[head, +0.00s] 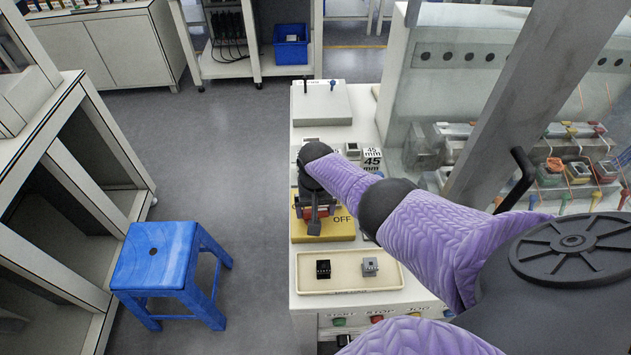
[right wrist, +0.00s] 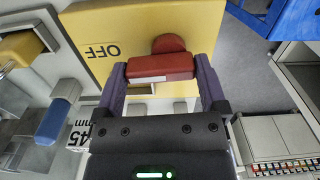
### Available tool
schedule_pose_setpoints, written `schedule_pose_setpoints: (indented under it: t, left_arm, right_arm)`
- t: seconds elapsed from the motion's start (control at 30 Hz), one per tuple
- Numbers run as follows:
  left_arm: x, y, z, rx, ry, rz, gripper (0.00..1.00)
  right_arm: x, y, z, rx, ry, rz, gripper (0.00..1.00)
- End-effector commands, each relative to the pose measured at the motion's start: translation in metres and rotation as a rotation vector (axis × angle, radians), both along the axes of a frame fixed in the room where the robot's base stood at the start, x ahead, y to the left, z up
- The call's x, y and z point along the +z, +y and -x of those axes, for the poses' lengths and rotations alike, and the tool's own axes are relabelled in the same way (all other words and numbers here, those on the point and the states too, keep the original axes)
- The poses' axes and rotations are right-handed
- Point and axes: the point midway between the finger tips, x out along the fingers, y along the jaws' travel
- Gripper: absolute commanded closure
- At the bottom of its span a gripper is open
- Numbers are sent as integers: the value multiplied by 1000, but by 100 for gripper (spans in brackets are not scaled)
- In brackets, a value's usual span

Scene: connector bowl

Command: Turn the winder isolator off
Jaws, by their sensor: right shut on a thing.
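The winder isolator is a yellow box (head: 336,234) with black "OFF" lettering on the work table; its yellow face also shows in the right wrist view (right wrist: 75,30). Its red handle (right wrist: 160,67) lies crosswise between the two fingers of my right gripper (right wrist: 162,72), one finger at each end. A round red hub (right wrist: 168,43) shows just behind the handle. My right gripper (head: 314,212) is shut on the handle and covers most of it in the head view. I cannot tell the handle's exact angle to the lettering. My left gripper is not in view.
A cream tray (head: 302,284) with a black and a grey connector sits in front of the isolator. Blocks marked "45 mm" (head: 372,158) and a grey panel with small levers (head: 322,105) stand behind. A blue stool (head: 155,255) is left on open floor.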

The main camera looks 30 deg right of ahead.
Motion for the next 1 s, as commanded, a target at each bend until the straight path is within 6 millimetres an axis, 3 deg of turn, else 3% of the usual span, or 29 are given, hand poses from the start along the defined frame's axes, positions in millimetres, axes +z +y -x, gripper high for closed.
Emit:
schedule_pose_setpoints:
  t: [0.73,0.77,1.0]
  left_arm:
    - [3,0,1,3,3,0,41]
    - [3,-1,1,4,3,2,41]
    - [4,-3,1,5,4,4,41]
  right_arm:
    - [1,0,-1,-74,-4,0,68]
    - [1,0,-1,-74,-4,0,3]
    - [2,0,0,-73,-3,1,0]
